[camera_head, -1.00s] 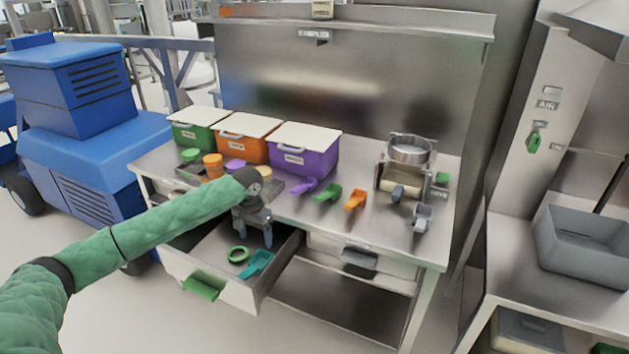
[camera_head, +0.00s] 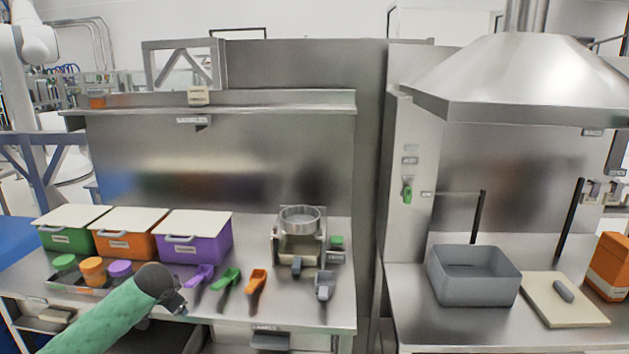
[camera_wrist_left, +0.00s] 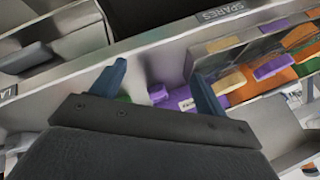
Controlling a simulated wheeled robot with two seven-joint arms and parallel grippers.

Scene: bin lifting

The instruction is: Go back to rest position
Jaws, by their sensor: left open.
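My left arm, in a green sleeve, comes in from the lower left in the head view. Its left gripper (camera_head: 178,304) is mostly hidden behind the dark wrist end and lies at the front of the steel bench (camera_head: 235,300). In the left wrist view the left gripper (camera_wrist_left: 157,84) shows two blue-grey fingers spread apart with nothing held between them. Beyond the fingers are purple and green items, blurred and tilted. My right gripper is in neither view.
Green (camera_head: 72,239), orange (camera_head: 127,246) and purple (camera_head: 194,250) lidded bins stand at the bench's back left. Purple (camera_head: 199,277), green (camera_head: 226,280) and orange (camera_head: 256,283) scoops lie in front. A grey bin (camera_head: 472,288) sits on the right counter.

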